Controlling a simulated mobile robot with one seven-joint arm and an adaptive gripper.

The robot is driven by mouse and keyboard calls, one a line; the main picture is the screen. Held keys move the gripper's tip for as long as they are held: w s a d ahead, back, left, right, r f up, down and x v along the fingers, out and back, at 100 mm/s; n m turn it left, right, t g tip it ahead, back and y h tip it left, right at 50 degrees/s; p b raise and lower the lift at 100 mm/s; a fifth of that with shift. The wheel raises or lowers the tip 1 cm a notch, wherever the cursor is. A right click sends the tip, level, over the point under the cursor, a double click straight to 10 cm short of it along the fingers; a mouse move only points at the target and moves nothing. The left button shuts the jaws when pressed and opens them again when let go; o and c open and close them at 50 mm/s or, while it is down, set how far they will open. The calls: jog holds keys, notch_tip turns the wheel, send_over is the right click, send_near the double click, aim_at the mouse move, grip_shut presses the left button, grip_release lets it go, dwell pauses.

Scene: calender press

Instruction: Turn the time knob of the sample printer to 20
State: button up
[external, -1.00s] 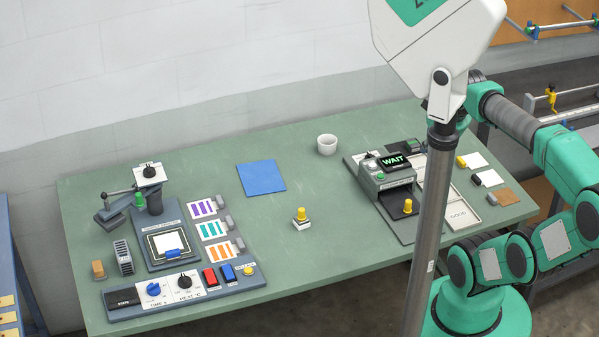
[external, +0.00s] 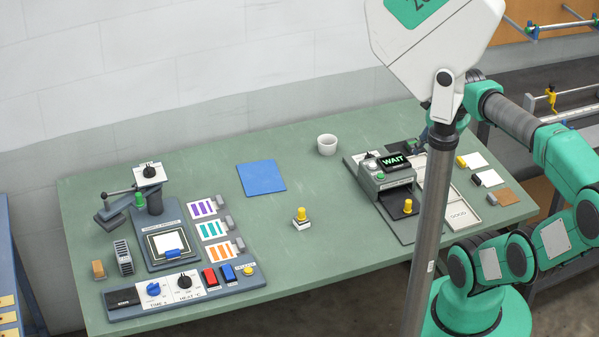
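The sample printer (external: 178,258) stands at the left of the green table, with its platen and a lever arm on a post. Its control strip (external: 215,288) runs along the front left edge. The blue time knob (external: 153,289) is on a white label there, beside the black heat knob (external: 184,282). The dial marks are too small to read. The end of my arm is mostly behind my column at the right. A small dark part shows just left of the column, perhaps my gripper (external: 424,134), far from the knob. Its fingers cannot be made out.
Red (external: 210,278) and blue (external: 228,273) buttons sit right of the knobs. A yellow-topped stamp (external: 301,217), blue sheet (external: 261,178) and white cup (external: 327,145) stand mid-table. A device reading WAIT (external: 396,162) is at the right. The table between is mostly clear.

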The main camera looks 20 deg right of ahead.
jog(key=shift+o, duration=1.3)
jog(key=shift+w+a+r, duration=0.15)
jog(key=shift+w, duration=0.1)
jog(key=w+a+r+n+g+y+p, duration=0.1)
jog(key=w+a+r+p, duration=0.1)
jog(key=w+a, duration=0.85)
jog(key=w+a+r+n+g+p, duration=0.1)
jog(key=w+a+g+p, duration=0.15)
jog(key=w+a, duration=0.85)
jog(key=w+a+f+p, duration=0.15)
jog(key=a+f, duration=0.25)
jog(key=a, duration=0.7)
jog(key=w+a+f+p, duration=0.1)
jog(key=w+a+f, duration=0.2)
jog(key=a, duration=0.7)
jog(key=s+a+f+p, duration=0.1)
jog(key=s+a+f, duration=0.2)
jog(key=a+f, duration=0.4)
jog(key=s+a+f+n+g+p, duration=0.1)
jog(key=s+a+f, duration=0.2)
jog(key=a+f, duration=0.4)
jog(key=s+a+f+n+g+h+p, duration=0.1)
jog(key=s+a+f, duration=0.2)
jog(key=a+f, duration=0.5)
jog(key=a, duration=0.7)
jog(key=shift+s, duration=0.25)
jog(key=shift+f, duration=0.1)
